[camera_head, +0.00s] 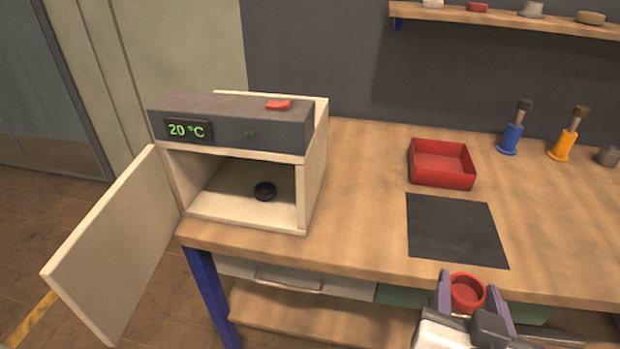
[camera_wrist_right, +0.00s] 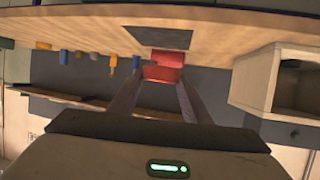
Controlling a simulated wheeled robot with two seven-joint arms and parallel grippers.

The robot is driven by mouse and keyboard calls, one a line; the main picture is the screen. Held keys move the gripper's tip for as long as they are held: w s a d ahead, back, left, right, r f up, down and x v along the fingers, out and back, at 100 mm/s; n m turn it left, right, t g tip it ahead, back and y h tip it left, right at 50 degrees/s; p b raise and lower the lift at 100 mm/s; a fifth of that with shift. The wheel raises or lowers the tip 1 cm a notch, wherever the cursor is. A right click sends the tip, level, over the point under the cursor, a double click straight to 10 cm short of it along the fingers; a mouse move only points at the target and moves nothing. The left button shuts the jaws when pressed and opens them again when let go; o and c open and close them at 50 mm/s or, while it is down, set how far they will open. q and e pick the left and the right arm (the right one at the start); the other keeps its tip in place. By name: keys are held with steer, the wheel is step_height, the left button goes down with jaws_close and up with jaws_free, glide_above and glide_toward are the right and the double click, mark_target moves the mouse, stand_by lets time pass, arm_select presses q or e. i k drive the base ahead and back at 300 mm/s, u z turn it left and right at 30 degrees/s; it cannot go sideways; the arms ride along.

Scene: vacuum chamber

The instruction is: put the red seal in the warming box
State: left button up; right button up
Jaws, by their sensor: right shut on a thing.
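The red seal (camera_head: 467,293), a round ring shape, is held between the fingers of my right gripper (camera_head: 467,297) at the front edge of the bench. It also shows between the fingertips in the wrist view (camera_wrist_right: 162,74). The warming box (camera_head: 313,165) is white with a grey top panel reading 20 °C, and stands at the left end of the bench. Its door (camera_head: 115,245) is wide open to the left. My left gripper is not in view.
A red tray (camera_head: 442,178) and a dark mat (camera_head: 455,232) lie on the bench beyond my right gripper. Blue (camera_head: 511,138) and orange (camera_head: 563,145) tools stand at the back right. The bench between box and mat is clear.

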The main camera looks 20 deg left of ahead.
mark_target(236, 183)
steer(key=u, duration=0.5)
steer(key=i, duration=0.3)
steer(key=u, duration=1.5)
steer(key=i, duration=0.5)
steer(key=u, duration=0.1)
